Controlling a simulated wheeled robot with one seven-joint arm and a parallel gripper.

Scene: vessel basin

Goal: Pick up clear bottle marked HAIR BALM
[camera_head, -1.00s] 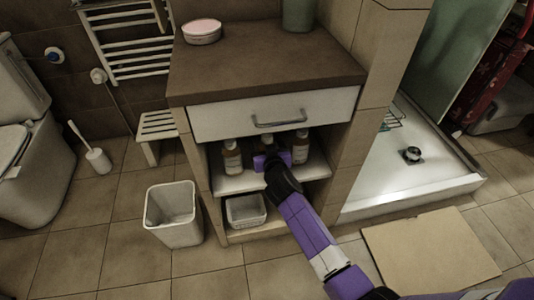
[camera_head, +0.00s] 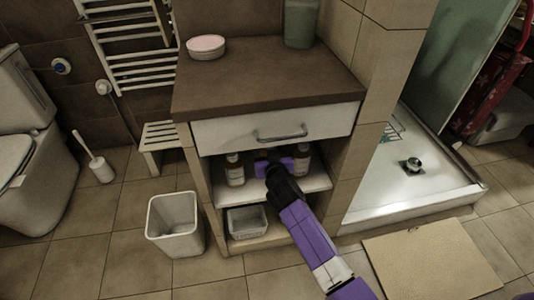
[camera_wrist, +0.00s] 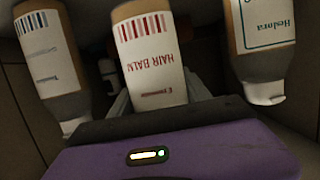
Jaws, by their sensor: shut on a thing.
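The clear bottle marked HAIR BALM (camera_wrist: 150,55) has brownish contents and a white label with red bars. It stands on the cabinet's open shelf between two similar bottles, and appears upside down in the wrist view. My gripper (camera_wrist: 157,98) is shut on it, with a finger at each side. In the head view my purple gripper (camera_head: 275,166) is inside the shelf opening and hides most of this bottle.
A blue-barred bottle (camera_wrist: 45,55) and a bottle marked Heslora (camera_wrist: 262,60) stand close on either side. The drawer front (camera_head: 230,131) hangs just above. A basket (camera_head: 246,222) sits on the lower shelf; a bin (camera_head: 174,225) stands left.

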